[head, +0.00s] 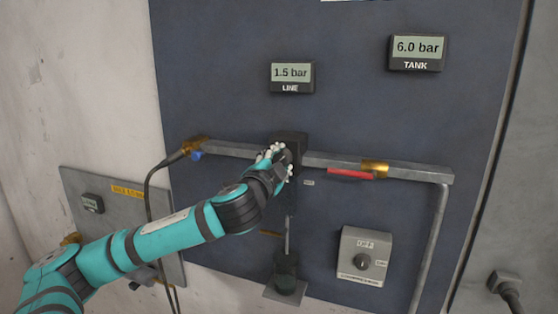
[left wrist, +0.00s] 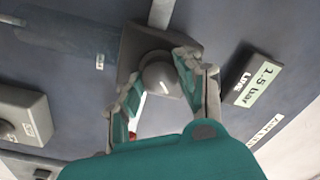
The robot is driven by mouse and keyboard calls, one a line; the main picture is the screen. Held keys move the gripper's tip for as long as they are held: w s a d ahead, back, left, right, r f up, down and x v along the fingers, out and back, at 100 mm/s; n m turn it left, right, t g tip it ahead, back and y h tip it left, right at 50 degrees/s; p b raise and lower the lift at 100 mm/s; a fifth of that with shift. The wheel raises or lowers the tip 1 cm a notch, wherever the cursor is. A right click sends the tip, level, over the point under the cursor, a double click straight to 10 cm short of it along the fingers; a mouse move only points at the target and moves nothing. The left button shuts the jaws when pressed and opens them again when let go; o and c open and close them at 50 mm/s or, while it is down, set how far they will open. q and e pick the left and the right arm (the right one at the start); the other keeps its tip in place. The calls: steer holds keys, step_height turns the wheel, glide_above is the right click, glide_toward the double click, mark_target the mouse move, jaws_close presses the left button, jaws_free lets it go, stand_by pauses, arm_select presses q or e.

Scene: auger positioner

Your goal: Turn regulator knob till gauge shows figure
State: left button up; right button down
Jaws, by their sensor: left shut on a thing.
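The regulator is a dark block (head: 291,138) in the grey pipe run on the blue panel. Its round grey knob (left wrist: 160,76) carries a light pointer mark and shows in the left wrist view. My left gripper (head: 279,158) has its fingers on either side of this knob and is shut on it. In the head view the gripper mostly hides the knob. The LINE gauge (head: 291,75) above reads 1.5 bar; it also shows, rotated, in the left wrist view (left wrist: 257,80). The TANK gauge (head: 416,50) reads 6.0 bar. My right gripper is not in view.
A red lever (head: 350,174) and brass fitting (head: 375,170) sit on the pipe (head: 420,175) to the right. A switch box (head: 363,262) is below right. A dark bowl (head: 286,274) hangs under the regulator. A black hose (head: 150,200) runs down at the left.

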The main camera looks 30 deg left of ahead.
arm_select(q)
steer(key=shift+a+r+m, duration=0.15)
steer(key=shift+r+m, duration=0.15)
steer(key=shift+r, duration=0.05)
steer(key=o, duration=1)
steer(key=shift+c, duration=0.2)
steer(key=shift+o, duration=0.9)
steer(key=shift+f, duration=0.1)
steer(key=shift+w+f, duration=0.2)
steer(key=v, duration=1.2)
